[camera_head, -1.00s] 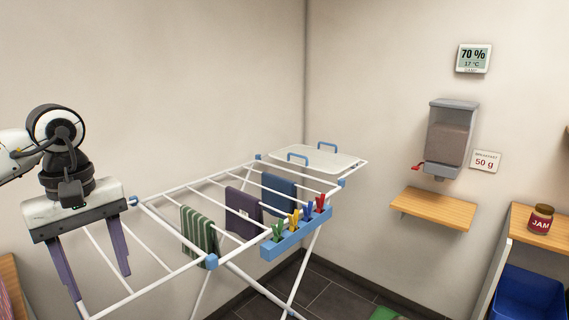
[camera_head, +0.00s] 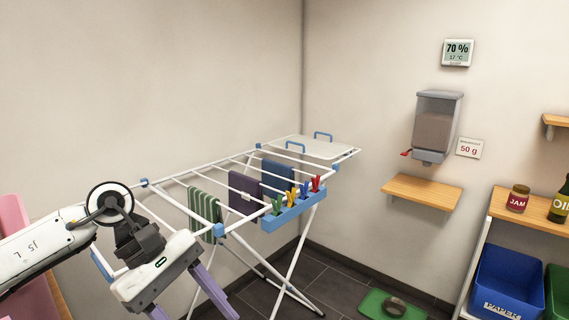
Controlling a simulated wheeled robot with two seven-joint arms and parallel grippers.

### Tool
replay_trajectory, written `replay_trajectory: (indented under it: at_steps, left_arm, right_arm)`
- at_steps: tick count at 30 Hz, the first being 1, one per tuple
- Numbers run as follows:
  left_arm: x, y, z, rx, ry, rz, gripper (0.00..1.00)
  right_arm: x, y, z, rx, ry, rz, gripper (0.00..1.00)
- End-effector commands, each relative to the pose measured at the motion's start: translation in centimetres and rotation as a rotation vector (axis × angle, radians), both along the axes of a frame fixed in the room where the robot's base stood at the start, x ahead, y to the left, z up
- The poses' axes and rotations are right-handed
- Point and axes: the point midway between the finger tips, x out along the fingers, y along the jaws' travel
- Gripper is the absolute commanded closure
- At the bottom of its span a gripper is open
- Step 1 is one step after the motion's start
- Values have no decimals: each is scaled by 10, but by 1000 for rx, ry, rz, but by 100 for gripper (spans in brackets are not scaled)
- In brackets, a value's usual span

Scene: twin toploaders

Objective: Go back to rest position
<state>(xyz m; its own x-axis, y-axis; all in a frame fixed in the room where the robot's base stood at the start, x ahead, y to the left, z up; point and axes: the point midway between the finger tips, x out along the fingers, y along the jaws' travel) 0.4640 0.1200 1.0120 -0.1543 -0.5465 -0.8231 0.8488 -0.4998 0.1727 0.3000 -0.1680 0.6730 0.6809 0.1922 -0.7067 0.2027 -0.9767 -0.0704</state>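My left gripper (camera_head: 187,308) is at the lower left of the head view, in front of the near end of the drying rack (camera_head: 176,204). Its two purple fingers point down and stand apart, with nothing seen between them; one fingertip is cut off by the lower frame edge. My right gripper is not in view. The white rack carries a green striped cloth (camera_head: 203,213), a dark purple cloth (camera_head: 244,192) and a blue cloth (camera_head: 277,178).
A blue peg holder (camera_head: 290,212) with coloured pegs hangs on the rack's side. A dispenser (camera_head: 436,125) is on the wall above a wooden shelf (camera_head: 422,192). At right are a jam jar (camera_head: 518,198), an oil bottle (camera_head: 561,203), a blue paper bin (camera_head: 507,283) and a green mat (camera_head: 377,304).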

Motion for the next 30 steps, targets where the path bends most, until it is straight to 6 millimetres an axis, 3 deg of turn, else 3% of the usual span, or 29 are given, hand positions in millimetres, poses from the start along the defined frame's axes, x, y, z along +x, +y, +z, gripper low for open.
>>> replay_trajectory:
  at_steps: [1,2,3,6,10,14,17,20,23,24,26,30]
  left_arm:
    - [-15,-32,-15,-104,80,32,46]
    - [-22,-52,-18,-178,134,63,46]
    - [-32,-77,-19,-277,216,113,46]
    - [-49,-129,-12,-520,458,261,46]
    - [-49,-164,5,-800,831,493,46]
    - [-26,-164,6,-1037,1254,760,46]
    - [-1,-144,-17,-1191,1604,984,46]
    - [19,-112,-65,-1323,1969,1223,46]
    - [23,-75,-131,-1432,2326,1465,46]
    - [20,-61,-159,1369,-2284,-1450,46]
    - [9,-42,-199,1232,-2136,-1367,46]
    - [-36,-5,-288,971,-1804,-1184,46]
  right_arm:
    - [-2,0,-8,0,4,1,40]
    - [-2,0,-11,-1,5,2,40]
    - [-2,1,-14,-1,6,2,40]
    - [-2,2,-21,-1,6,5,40]
    - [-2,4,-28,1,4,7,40]
    - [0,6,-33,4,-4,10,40]
    - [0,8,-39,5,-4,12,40]
    - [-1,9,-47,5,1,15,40]
    - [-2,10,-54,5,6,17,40]
    - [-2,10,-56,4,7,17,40]
    - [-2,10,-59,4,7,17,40]
    - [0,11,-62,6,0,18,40]
